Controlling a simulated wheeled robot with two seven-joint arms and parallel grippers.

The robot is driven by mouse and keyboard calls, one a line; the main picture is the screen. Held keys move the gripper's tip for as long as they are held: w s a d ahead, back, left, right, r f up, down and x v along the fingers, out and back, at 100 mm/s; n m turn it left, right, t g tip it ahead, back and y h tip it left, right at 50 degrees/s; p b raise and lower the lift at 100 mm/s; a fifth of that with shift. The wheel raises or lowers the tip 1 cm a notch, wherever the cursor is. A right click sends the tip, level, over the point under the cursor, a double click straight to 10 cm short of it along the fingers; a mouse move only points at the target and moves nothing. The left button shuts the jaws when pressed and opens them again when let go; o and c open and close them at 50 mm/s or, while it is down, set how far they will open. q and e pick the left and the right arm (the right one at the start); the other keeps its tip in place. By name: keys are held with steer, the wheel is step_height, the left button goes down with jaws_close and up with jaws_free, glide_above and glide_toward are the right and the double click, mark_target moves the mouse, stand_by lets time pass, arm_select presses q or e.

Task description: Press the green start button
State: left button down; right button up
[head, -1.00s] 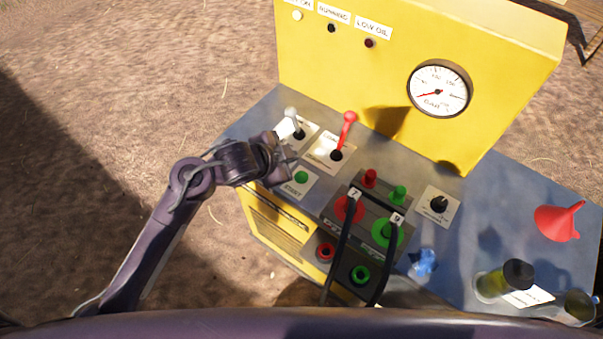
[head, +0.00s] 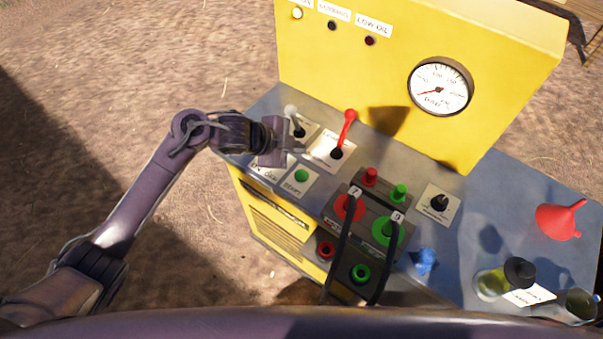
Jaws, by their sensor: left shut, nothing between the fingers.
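The green start button (head: 301,175) sits on a white plate labelled START on the grey top of the yellow machine. It is uncovered and in plain view. My left gripper (head: 292,143) is shut and empty. In the picture it is just above and left of the button, apart from it, next to the grey-tipped toggle switch (head: 297,128). Whether it touches the switch I cannot tell. My right gripper is not in view.
A red lever (head: 347,125) stands right of the gripper. Red and green terminals with black cables (head: 338,255) are in front. A black knob (head: 439,203), a red funnel (head: 561,220) and bottles (head: 492,285) are to the right. The yellow panel (head: 400,60) with a gauge (head: 440,87) rises behind.

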arm_select(q)
steer(key=b, duration=0.6)
glide_above(297, 176)
step_height(297, 176, down, 7)
steer(key=shift+w, duration=0.1)
steer(key=shift+f+b, duration=0.6)
steer(key=shift+f, duration=0.1)
stand_by(0.4)
stand_by(0.6)
steer(key=shift+f, duration=0.4)
steer(key=shift+f+b, duration=0.6)
stand_by(0.5)
stand_by(0.4)
steer(key=shift+r+p, duration=1)
